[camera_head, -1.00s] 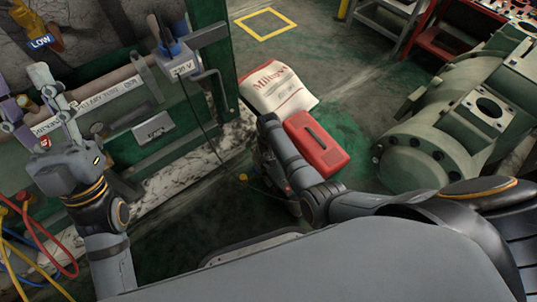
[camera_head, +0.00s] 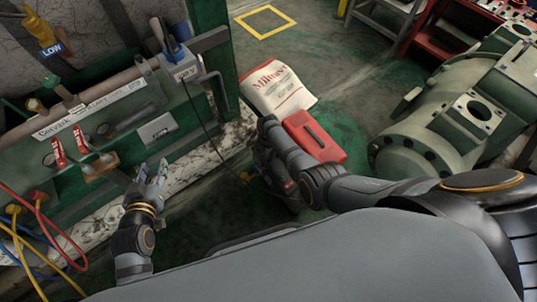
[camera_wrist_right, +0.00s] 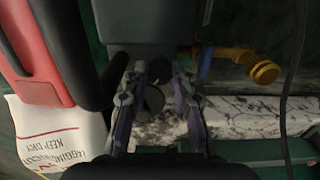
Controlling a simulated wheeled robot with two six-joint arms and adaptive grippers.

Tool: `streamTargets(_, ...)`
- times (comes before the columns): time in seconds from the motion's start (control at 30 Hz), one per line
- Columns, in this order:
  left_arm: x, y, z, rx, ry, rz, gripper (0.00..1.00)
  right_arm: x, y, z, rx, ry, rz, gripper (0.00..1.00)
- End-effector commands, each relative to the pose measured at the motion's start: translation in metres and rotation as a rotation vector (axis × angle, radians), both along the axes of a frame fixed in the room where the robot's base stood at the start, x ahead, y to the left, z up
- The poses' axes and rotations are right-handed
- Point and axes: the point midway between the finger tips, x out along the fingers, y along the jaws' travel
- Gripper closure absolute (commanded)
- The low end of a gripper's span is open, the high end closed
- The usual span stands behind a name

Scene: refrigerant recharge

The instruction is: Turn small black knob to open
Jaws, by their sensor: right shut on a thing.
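My right gripper (camera_wrist_right: 155,82) has its fingers on both sides of a dark round part, which I take to be the small black knob (camera_wrist_right: 153,101), below a grey housing (camera_wrist_right: 150,22). In the head view my right arm (camera_head: 290,155) hides the fingers and the knob. My left gripper (camera_head: 153,177) is empty, fingers apart, in front of the green bench frame. It is to the right of and below two red-labelled valves (camera_head: 59,152).
A red case (camera_head: 315,138) and a white bag (camera_head: 280,90) lie beside my right forearm. A yellow fitting (camera_wrist_right: 262,70) sits right of the housing. Red, yellow and blue hoses (camera_head: 52,240) hang at lower left. A large green machine (camera_head: 445,110) stands at right.

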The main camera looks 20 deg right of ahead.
Motion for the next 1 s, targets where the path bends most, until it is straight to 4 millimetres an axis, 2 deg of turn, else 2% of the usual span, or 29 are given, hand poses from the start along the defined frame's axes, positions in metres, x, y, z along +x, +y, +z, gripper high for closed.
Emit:
streamTargets(0.2, -0.043, -0.004, -0.057, -0.011, 0.271, -0.016, 0.6, 0.002, -0.001, 0.003, -0.001, -0.002, 0.169, 1.0)
streamTargets(0.4, -0.082, -0.008, -0.093, -0.018, 0.466, -0.031, 0.6, 0.002, -0.001, 0.002, -0.001, -0.002, 0.338, 1.0)
streamTargets(0.7, -0.118, -0.011, -0.117, -0.027, 0.622, -0.044, 0.6, 0.001, 0.0, 0.001, 0.0, -0.003, 0.518, 1.0)
streamTargets(1.0, -0.132, -0.012, -0.125, -0.029, 0.683, -0.05, 0.6, 0.002, 0.0, 0.001, 0.0, -0.005, 0.596, 1.0)
